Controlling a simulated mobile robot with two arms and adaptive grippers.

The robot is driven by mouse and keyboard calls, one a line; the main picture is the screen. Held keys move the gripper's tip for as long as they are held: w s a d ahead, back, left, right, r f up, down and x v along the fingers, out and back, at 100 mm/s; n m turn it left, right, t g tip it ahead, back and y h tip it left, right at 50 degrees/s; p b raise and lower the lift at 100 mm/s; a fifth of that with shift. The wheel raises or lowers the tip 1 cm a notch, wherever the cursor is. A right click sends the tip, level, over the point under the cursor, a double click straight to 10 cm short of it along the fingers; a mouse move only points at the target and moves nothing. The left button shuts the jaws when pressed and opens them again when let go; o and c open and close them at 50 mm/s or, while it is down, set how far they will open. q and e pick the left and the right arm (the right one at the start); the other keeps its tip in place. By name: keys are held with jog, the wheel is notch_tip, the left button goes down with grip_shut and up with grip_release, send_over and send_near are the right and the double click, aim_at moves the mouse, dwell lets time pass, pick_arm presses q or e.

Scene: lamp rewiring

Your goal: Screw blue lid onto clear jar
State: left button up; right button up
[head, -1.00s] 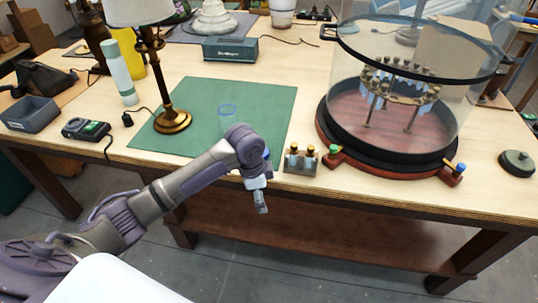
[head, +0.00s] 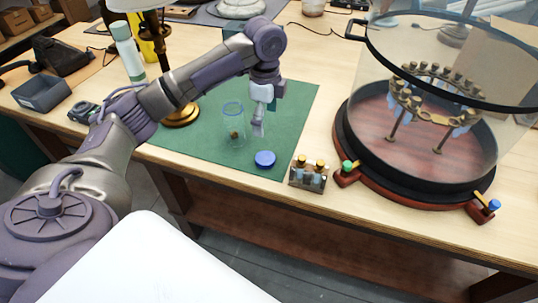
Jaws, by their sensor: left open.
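The clear jar (head: 234,132) stands upright on the green mat (head: 196,150), with a blue ring at its rim and a small brown thing inside. The blue lid (head: 265,159) lies flat on the mat, in front and to the right of the jar, apart from it. My left gripper (head: 258,128) points down above the mat, just right of the jar and behind the lid in the picture. It is open, with nothing seen between its fingers. My right gripper is out of view.
A small rack of vials (head: 309,173) stands right of the mat near the table's front edge. A large glass-walled drum (head: 425,130) on a dark red base fills the right side. A lamp's brass base (head: 181,114) is partly hidden behind my left arm. The mat's front left is clear.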

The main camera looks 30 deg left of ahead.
pick_arm(q)
send_over(265, 157)
notch_tip(265, 157, down, 9)
jog(key=shift+w+d+r+p, duration=0.1)
jog(key=shift+r+p, duration=0.05)
jog(key=shift+p, duration=0.25)
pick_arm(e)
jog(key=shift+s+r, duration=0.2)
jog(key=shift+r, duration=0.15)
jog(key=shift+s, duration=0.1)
pick_arm(q)
jog(key=shift+f, duration=0.25)
jog(key=f, duration=0.2)
jog(key=f+p, duration=0.1)
jog(key=shift+s+f, duration=0.2)
jog(key=shift+f, duration=0.65)
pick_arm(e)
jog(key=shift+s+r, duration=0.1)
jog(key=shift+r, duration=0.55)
